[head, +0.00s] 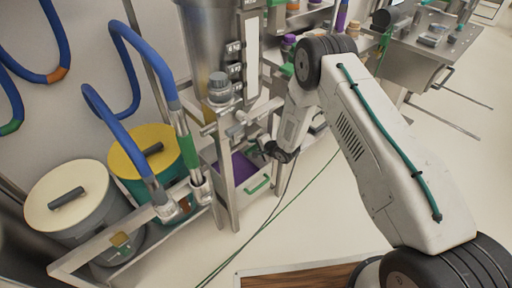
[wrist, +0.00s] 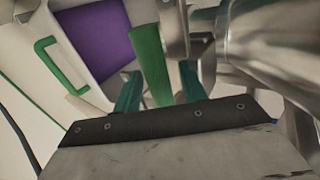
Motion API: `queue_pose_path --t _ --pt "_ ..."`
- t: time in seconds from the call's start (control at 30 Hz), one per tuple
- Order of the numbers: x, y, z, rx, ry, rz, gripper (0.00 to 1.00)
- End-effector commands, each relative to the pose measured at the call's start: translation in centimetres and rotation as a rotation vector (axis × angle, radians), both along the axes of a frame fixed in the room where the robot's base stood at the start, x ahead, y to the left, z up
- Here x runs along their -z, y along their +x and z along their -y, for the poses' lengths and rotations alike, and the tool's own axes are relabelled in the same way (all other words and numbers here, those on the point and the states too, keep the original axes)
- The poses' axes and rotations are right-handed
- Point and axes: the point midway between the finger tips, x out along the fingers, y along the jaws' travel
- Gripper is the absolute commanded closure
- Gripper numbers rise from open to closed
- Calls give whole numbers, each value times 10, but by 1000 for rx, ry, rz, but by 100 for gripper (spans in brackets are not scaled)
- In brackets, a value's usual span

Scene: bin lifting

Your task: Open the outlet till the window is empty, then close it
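A steel hopper (head: 205,35) stands at the top centre of the head view. A tall pale strip (head: 252,55) on its side looks like the window; I cannot tell any fill in it. A green lever (wrist: 150,65) shows in the wrist view, between the two teal fingers of my gripper (wrist: 158,90). The fingers stand apart, with a visible gap on the lever's right. In the head view my gripper (head: 268,148) is beside the outlet, its fingertips too small to judge.
A pale bin with a green handle (head: 258,186) and purple inside (head: 240,168) stands below the outlet. Two lidded drums (head: 70,205) (head: 150,150) and blue hoses (head: 135,50) are at left. A steel bench (head: 420,50) is at upper right. Pale floor lies open at centre right.

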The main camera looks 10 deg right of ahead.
Motion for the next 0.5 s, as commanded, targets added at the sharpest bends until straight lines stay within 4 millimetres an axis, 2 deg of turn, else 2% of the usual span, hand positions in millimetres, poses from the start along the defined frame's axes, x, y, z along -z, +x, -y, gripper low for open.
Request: queue_pose_path --t 0.17,0.5 --pt "-7 -7 6 1 0 0 58" --pt "-37 -43 33 1 1 0 58"
